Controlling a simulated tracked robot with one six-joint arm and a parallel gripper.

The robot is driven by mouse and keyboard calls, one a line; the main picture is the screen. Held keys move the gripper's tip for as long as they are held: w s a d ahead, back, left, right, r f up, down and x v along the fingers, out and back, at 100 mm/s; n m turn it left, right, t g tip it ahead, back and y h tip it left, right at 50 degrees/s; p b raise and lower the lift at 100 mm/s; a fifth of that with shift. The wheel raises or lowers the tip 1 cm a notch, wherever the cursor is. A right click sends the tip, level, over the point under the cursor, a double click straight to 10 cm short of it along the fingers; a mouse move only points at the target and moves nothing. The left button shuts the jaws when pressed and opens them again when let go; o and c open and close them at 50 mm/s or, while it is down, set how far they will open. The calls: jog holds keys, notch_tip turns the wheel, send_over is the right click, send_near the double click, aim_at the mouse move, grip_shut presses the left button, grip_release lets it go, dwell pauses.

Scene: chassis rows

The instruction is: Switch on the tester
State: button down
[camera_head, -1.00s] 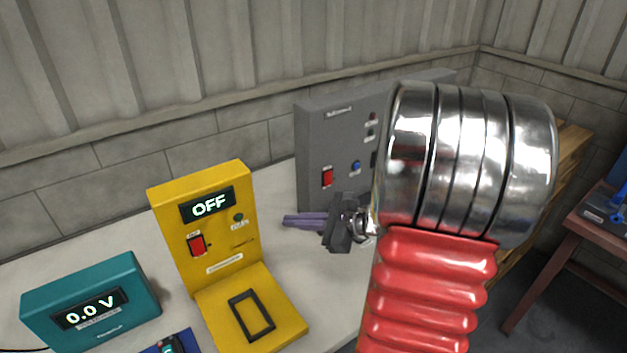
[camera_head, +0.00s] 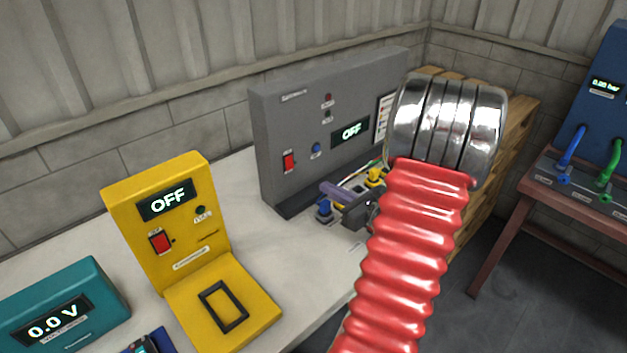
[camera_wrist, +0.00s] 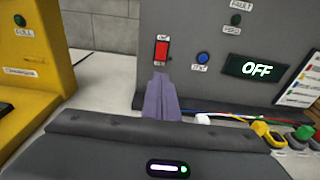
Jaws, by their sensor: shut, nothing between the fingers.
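A grey panel unit (camera_head: 268,120) stands at the back of the bench, with a red rocker switch (camera_head: 289,162), a blue button (camera_head: 316,149) and a display (camera_head: 350,133) reading OFF. A yellow unit (camera_head: 140,225) to its left also has a red switch (camera_head: 160,242) and a display (camera_head: 168,199) reading OFF. Which one is the tester I cannot read from the labels. My gripper (camera_head: 326,188) is shut and empty, in front of the grey panel. In the wrist view its purple fingertips (camera_wrist: 160,82) appear just below the grey panel's red switch (camera_wrist: 162,51); contact cannot be told.
A teal meter (camera_head: 70,300) reading 0.0 V stands at the left. Coloured wires and plugs, including a yellow one (camera_wrist: 268,134), lie at the grey panel's base. A blue unit with hoses (camera_head: 595,150) stands on another table at right. Bare bench (camera_head: 245,190) lies between the yellow and grey units.

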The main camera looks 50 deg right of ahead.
aim_at(290, 168)
jog(key=w, duration=0.4)
jog(key=w+d+f, duration=0.1)
jog(key=w, duration=0.8)
jog(key=shift+w+d+f, duration=0.2)
jog(key=shift+w+f, duration=0.05)
jog(key=shift+f, duration=0.1)
jog(key=shift+w+a, duration=0.1)
